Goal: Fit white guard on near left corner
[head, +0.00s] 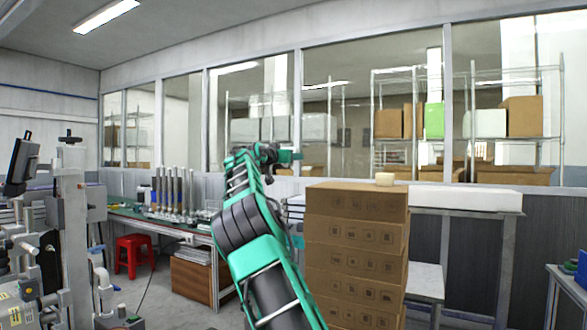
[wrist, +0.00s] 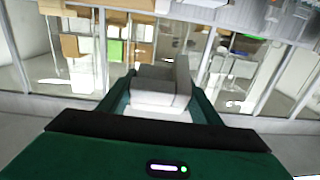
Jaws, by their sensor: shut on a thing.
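My gripper (wrist: 161,96) is shut on the white guard (wrist: 168,82), an angled pale grey-white piece between the two green fingers in the wrist view. In the head view my green arm reaches up left of a carton stack, with my gripper (head: 277,156) at its far end, above the stack's top level. The guard cannot be made out there. The stack of brown cartons (head: 352,235) stands right of my arm, apart from the gripper.
A long white block (head: 466,198) lies on a grey table behind, to the right. A workbench with metal cylinders (head: 172,188), a red stool (head: 135,254) and a grey machine (head: 72,230) stand left. Windows line the back.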

